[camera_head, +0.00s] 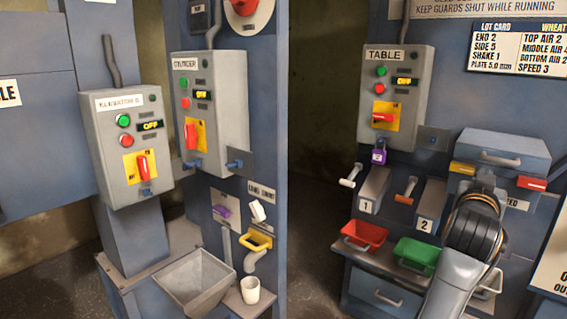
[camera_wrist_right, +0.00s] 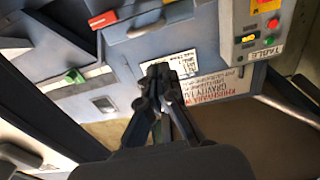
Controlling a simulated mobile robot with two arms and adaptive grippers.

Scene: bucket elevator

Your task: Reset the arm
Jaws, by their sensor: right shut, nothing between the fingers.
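My right arm (camera_head: 462,265) rises from the bottom right of the head view, in front of the blue machine with the feed box (camera_head: 500,150). Its wrist covers part of the box front, and the fingers cannot be made out clearly there. In the right wrist view my right gripper (camera_wrist_right: 160,78) is shut and empty, its fingertips together. Behind the fingertips is a white label on a blue panel; I see no contact with it. My left gripper is not in view.
The TABLE control box (camera_head: 395,95) stands left of my right arm. A red bin (camera_head: 364,236) and a green bin (camera_head: 416,256) sit on the ledge close to its left. The elevator (camera_head: 127,145) and cylinder (camera_head: 207,105) boxes are further left. A dark gap (camera_head: 325,110) separates the machines.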

